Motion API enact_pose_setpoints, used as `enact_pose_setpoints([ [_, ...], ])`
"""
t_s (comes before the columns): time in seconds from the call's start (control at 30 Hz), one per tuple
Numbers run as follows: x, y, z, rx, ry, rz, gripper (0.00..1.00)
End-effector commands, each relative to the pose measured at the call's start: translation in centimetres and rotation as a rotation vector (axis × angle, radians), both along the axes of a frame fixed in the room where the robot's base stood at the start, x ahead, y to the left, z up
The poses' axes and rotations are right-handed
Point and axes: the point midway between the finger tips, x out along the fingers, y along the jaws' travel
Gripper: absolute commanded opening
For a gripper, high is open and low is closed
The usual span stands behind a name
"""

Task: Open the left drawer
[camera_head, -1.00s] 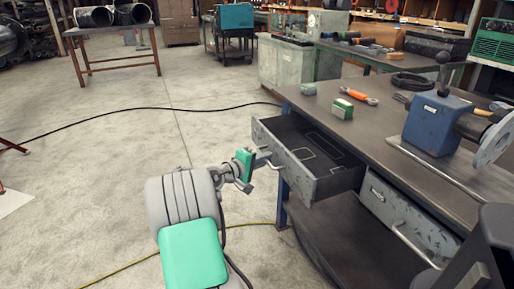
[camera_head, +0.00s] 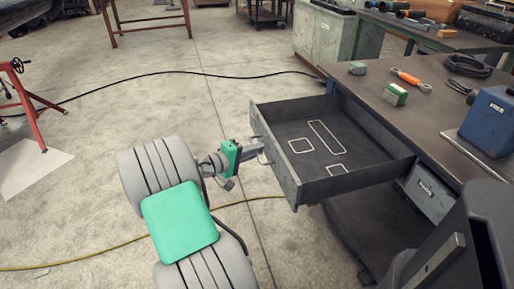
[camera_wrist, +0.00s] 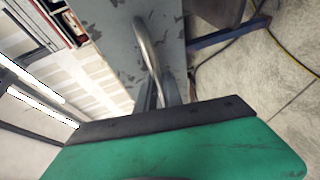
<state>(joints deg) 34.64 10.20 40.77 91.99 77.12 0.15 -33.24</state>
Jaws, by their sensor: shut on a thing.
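The left drawer (camera_head: 274,152) is a worn grey metal drawer pulled well out of the workbench in the head view. Its inside is dark, with several pale outlined shapes on the floor. My gripper (camera_head: 260,152) is at the drawer's front, shut on its handle. In the wrist view the curved metal handle (camera_wrist: 148,50) runs down to my gripper's fingers (camera_wrist: 163,95), in front of the grey drawer face. The exact finger contact is partly hidden by the green gripper body.
A second drawer (camera_head: 428,192) is to the right. Black and yellow cables lie on the floor. Open floor surrounds my arm on the left.

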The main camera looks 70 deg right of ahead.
Motion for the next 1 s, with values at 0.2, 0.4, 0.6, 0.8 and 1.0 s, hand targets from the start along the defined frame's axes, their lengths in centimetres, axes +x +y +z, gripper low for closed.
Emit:
enact_pose_setpoints([
  [0.2,-0.1,0.1,-0.2,0.004,0.005,-0.003,0.0],
  [0.4,-0.1,0.1,-0.1,0.003,0.003,-0.002,0.26],
  [0.6,-0.1,0.0,-0.1,0.003,0.003,-0.002,0.32],
  [0.8,0.2,0.5,0.1,0.002,0.002,0.0,0.32],
  [1.0,2.0,3.9,0.9,0.003,0.004,0.003,0.32],
])
